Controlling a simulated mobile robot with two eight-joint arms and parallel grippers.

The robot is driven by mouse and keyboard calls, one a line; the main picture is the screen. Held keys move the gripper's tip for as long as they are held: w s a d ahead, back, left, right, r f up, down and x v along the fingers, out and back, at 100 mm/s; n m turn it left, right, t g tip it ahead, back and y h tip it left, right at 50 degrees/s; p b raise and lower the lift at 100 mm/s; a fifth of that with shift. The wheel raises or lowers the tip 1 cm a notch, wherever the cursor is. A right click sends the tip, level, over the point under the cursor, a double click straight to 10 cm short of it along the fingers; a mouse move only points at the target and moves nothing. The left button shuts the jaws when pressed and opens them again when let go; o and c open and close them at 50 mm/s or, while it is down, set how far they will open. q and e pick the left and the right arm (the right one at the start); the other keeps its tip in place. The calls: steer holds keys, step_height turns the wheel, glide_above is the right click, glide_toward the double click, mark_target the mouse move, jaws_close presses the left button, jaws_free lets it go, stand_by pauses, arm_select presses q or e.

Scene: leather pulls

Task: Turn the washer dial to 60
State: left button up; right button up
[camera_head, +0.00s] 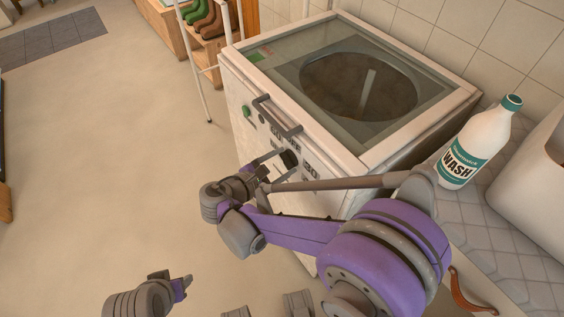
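The washer (243,112) is a worn white top-loading machine with a glass lid, standing against the tiled wall. Its dark dial (289,158) is on the front panel, among printed markings too small to read. My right gripper (287,162) is at the front panel with its two fingers spread apart, one tip on each side of the dial. I cannot tell whether the tips touch it. My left gripper (182,283) is low at the bottom left, away from the washer, and its finger opening is not clear.
A WASH bottle (476,145) stands on the counter (520,255) at right. A rack with boots (212,45) is behind. The floor at left is clear.

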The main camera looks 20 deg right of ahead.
steer(key=o, duration=0.3)
steer(key=shift+o, duration=0.2)
steer(key=p+v, duration=0.1)
steer(key=v, duration=0.9)
steer(key=shift+s+a, duration=0.15)
steer(key=shift+a, duration=0.2)
steer(key=shift+r, duration=0.1)
